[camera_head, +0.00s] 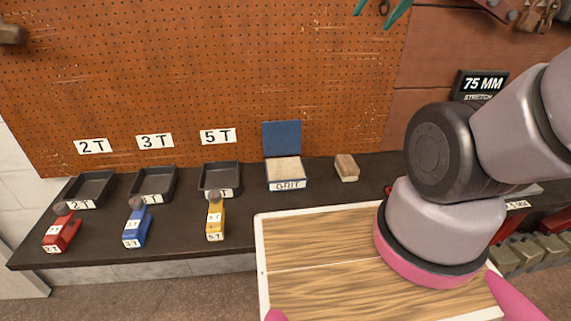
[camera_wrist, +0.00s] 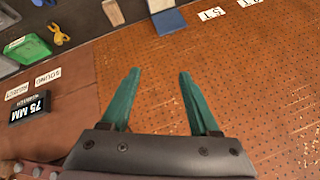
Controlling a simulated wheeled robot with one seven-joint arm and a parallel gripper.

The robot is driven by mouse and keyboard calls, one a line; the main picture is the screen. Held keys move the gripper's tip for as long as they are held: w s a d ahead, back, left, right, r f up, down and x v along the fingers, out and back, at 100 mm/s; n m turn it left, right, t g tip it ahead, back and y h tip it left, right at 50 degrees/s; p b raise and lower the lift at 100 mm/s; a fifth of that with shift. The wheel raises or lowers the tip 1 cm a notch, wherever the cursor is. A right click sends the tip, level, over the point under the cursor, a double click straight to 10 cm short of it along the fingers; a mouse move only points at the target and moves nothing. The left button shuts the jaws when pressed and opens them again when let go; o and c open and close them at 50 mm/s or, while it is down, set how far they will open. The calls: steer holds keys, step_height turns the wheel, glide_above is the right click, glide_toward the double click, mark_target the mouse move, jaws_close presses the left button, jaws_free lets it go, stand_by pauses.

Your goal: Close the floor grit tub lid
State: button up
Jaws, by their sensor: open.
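The grit tub (camera_head: 286,184) stands at the back of the dark bench, with a white GRIT label on its front and pale grit inside. Its blue lid (camera_head: 281,138) stands open, upright at the tub's rear. In the wrist view the lid (camera_wrist: 169,21) shows near the top, with part of the tub (camera_wrist: 160,5) cut by the top edge. My gripper (camera_wrist: 158,72) is open and empty, its two teal fingers apart and clear of the lid. In the head view the finger ends (camera_head: 371,20) show at the top edge, above and right of the tub.
A wooden block (camera_head: 346,167) sits right of the tub. Black trays (camera_head: 219,178) and red, blue and yellow tools (camera_head: 215,217) lie to its left. The pegboard (camera_head: 230,70) rises behind. A framed wooden board (camera_head: 330,290) is in front.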

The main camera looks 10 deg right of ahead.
steer(key=shift+n+y, duration=0.3)
steer(key=w, duration=0.1)
steer(key=w+a, duration=0.1)
steer(key=w+f, duration=0.1)
steer(key=shift+w+a, duration=0.25)
steer(key=shift+w, duration=0.15)
jaws_close()
steer(key=n+h, duration=0.3)
glide_above(290, 115)
steer(key=s, duration=0.8)
step_height(290, 115, down, 27)
steer(key=x, duration=0.8)
steer(key=shift+w+a, duration=0.2)
steer(key=shift+a, duration=0.1)
